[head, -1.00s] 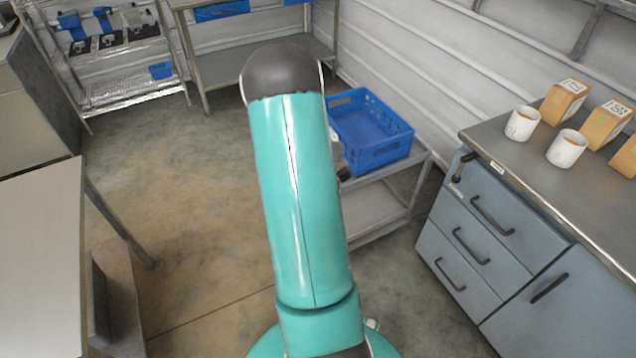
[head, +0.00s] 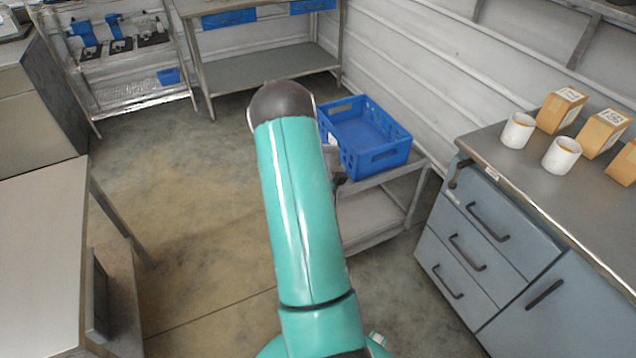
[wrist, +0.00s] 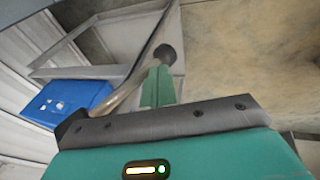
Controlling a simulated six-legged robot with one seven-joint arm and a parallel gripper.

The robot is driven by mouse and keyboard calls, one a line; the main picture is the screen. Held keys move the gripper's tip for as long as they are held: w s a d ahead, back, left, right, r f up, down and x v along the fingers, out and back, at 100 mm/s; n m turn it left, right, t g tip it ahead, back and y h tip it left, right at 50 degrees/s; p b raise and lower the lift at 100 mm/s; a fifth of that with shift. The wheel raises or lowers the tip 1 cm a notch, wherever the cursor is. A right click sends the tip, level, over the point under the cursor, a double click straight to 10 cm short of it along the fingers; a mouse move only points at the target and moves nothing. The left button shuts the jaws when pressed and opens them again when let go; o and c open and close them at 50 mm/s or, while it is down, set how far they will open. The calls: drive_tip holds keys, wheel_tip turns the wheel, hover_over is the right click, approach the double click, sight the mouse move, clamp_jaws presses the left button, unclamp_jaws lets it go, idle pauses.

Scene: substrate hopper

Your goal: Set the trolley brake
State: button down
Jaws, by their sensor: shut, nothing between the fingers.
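The grey trolley (head: 408,177) stands against the wall, partly hidden behind my teal arm. A blue crate (head: 378,160) sits on its top. In the wrist view the trolley's grey frame (wrist: 100,72) shows with the blue crate (wrist: 68,100) at left. My gripper (wrist: 158,72) shows there as green fingers held together, with nothing between them. A dark round knob (wrist: 165,54) appears just beyond the fingertips; I cannot tell whether they touch. A pale curved bar (wrist: 140,72) runs past the fingers.
A grey drawer cabinet (head: 485,240) with white mugs (head: 562,154) and cardboard boxes on top stands right of the trolley. A metal bench (head: 262,85) and a wire rack (head: 130,95) stand at the back. A table (head: 40,250) is at left. The floor between is clear.

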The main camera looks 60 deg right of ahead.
drive_tip(key=shift+s+d+f, duration=0.25)
drive_tip(key=shift+d+f, duration=0.25)
drive_tip(key=shift+f, duration=0.1)
idle(0.5)
